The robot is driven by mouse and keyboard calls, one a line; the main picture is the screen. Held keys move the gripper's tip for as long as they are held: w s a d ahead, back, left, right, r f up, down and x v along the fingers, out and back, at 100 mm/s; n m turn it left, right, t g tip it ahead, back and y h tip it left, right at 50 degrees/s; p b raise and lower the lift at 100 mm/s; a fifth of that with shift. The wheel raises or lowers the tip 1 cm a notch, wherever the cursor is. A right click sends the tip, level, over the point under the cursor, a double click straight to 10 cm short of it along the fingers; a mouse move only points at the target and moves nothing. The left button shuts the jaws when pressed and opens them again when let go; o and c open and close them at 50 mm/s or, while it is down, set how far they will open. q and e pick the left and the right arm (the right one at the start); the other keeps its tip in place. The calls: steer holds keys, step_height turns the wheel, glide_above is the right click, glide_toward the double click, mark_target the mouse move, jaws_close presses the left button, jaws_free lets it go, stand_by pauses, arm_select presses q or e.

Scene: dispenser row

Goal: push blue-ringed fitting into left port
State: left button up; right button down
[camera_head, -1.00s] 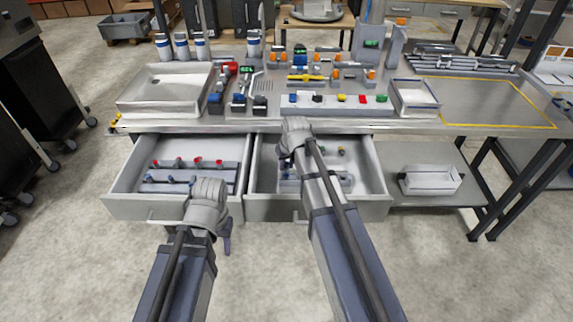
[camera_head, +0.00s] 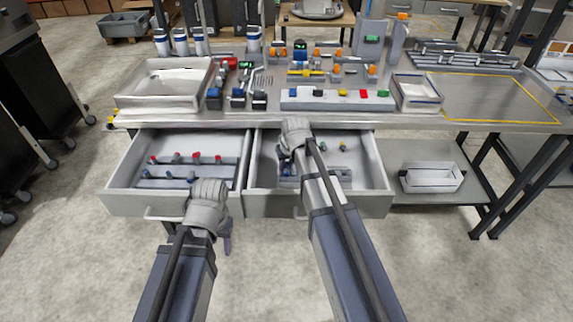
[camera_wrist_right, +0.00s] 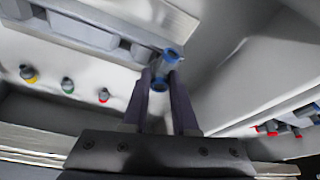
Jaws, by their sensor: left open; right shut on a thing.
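My right gripper (camera_head: 286,160) reaches down over the right drawer (camera_head: 366,168). In the right wrist view its two fingers (camera_wrist_right: 163,85) are shut on a blue-ringed fitting (camera_wrist_right: 172,54), a short grey piece with blue rings at its ends. The fitting is tilted in that view, with a grey rail (camera_wrist_right: 85,32) close behind it; I cannot tell whether they touch. In the head view the hand mostly hides the fitting. My left gripper (camera_head: 226,242) is open and empty, in front of the left drawer (camera_head: 123,190). I cannot tell which opening is the left port.
Red-topped pieces (camera_head: 196,156) stand in the left drawer. The bench above carries a white tray (camera_head: 126,98), a strip with coloured buttons (camera_head: 330,103) and a small bin (camera_head: 417,105). Yellow tape marks clear space at right.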

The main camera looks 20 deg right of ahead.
steer(key=shift+f, duration=0.25)
steer(key=c, duration=0.6)
jaws_free()
steer(key=shift+r, duration=0.15)
steer(key=p+v, duration=0.7)
steer(key=shift+s+r, duration=0.15)
steer(key=shift+r, duration=0.2)
steer(key=s+a+r+n+g+p, duration=0.1)
steer(key=s+a+r+p, duration=0.3)
steer(key=s, duration=0.3)
steer(key=s+a+r+n+g+h+p, duration=0.1)
steer(key=s+a+r+p, duration=0.4)
steer(key=s+r+p, duration=0.1)
steer(key=s+a+r+n+g+p, duration=0.1)
steer(key=s+a+r+p, duration=0.3)
steer(key=s, duration=0.4)
steer(key=shift+a+r+g+h+p, duration=0.25)
steer(key=shift+r+g+p, duration=0.3)
steer(key=shift+p, duration=0.65)
